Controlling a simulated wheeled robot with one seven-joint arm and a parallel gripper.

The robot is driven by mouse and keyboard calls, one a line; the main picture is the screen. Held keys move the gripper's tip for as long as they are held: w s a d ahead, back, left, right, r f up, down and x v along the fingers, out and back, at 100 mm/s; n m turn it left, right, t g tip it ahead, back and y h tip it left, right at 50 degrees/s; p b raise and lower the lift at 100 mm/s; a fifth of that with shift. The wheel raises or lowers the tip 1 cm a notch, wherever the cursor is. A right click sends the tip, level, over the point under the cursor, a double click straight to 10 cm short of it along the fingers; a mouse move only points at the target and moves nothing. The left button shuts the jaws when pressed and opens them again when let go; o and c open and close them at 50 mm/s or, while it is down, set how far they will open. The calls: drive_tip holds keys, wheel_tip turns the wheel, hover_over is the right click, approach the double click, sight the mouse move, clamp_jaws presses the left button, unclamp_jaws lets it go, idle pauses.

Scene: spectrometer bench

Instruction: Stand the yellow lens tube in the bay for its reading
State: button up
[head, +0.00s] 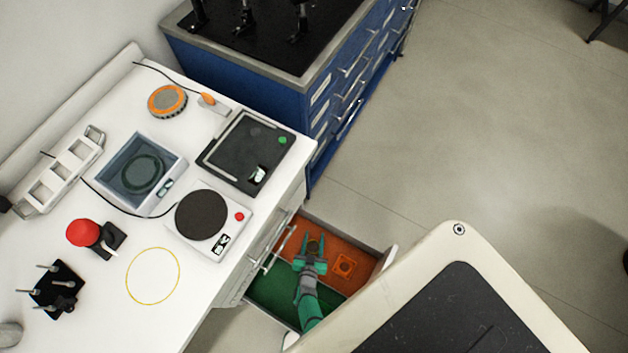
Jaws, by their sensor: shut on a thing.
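My gripper (313,247), with green fingers, reaches down into an open drawer (380,275) below the bench. It is shut on a small, dark yellowish thing (314,243), which looks like the yellow lens tube. The fingers hide most of it, and I cannot tell whether it touches the drawer floor. On the bench, a blue-grey box (174,191) has a dark ring inside its clear top and a small display at its front corner. I cannot tell for certain which item is the bay.
The drawer has an orange part with a square marking (345,265) and a green part (270,293). The bench holds a round-plate device (201,214), a black flat device (232,152), a red-topped item (83,232) and a yellow ring outline (153,276). Blue cabinets (250,85) stand behind.

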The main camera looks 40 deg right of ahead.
drive_tip(key=shift+f, duration=0.1)
drive_tip(key=o, duration=1.2)
